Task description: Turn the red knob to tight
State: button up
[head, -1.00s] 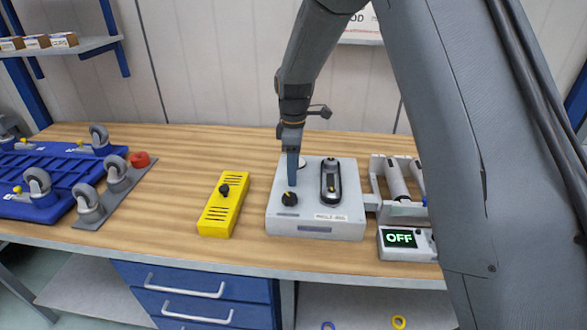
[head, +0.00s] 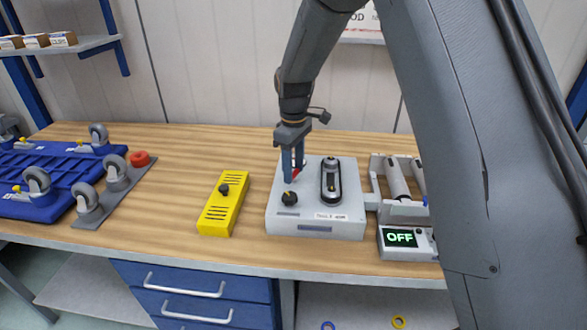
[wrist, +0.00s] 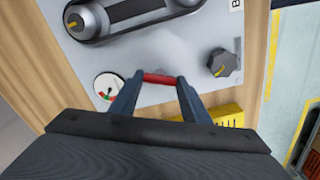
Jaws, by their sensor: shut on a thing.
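The red knob (wrist: 161,78) is a bar-shaped handle on the top of a light grey box (head: 320,226). My gripper (wrist: 159,80) is shut on it, one finger at each end of the bar in the wrist view. In the head view a little of the red knob (head: 295,174) shows by the fingers of my gripper (head: 292,176). A white round dial (wrist: 109,88) with green and red marks sits beside the knob; its reading is too small to tell surely.
A black pointer knob (wrist: 223,64) and a belt with two pulleys (head: 331,182) are on the same box. A yellow slotted block (head: 222,205) stands to the left. Rollers and a display reading OFF (head: 400,240) stand to the right. Bare table lies left of the yellow block.

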aim_at(294, 173)
jog(key=m, duration=0.6)
jog(key=shift+r, duration=0.1)
jog(key=m, duration=0.7)
jog(key=shift+w, duration=0.1)
dwell(0.5)
jog(key=o, duration=1)
jog(key=shift+o, duration=0.2)
jog(key=shift+r+b, duration=1.25)
jog(key=shift+r, duration=2.65)
jog(key=shift+n+t, duration=0.3)
jog(key=s+d+f, duration=0.1)
jog(key=s+d, duration=0.1)
jog(key=s, duration=0.1)
jog(key=s+d+f, duration=0.1)
jog(key=s+d, duration=0.2)
jog(key=s, duration=0.1)
jog(key=s+d+f, duration=0.1)
jog(key=s+d, duration=0.1)
jog(key=s, duration=0.2)
jog(key=shift+s+d, duration=0.1)
jog(key=shift+d, duration=0.2)
jog(key=s+d+f, duration=0.2)
jog(key=s, duration=0.5)
jog(key=s+d+f+n, duration=0.1)
jog(key=s+d+f, duration=0.1)
jog(key=s, duration=0.5)
jog(key=shift+s+d+t+b, duration=0.15)
jog(key=shift+d+t+b, duration=0.2)
jog(key=shift+d, duration=0.2)
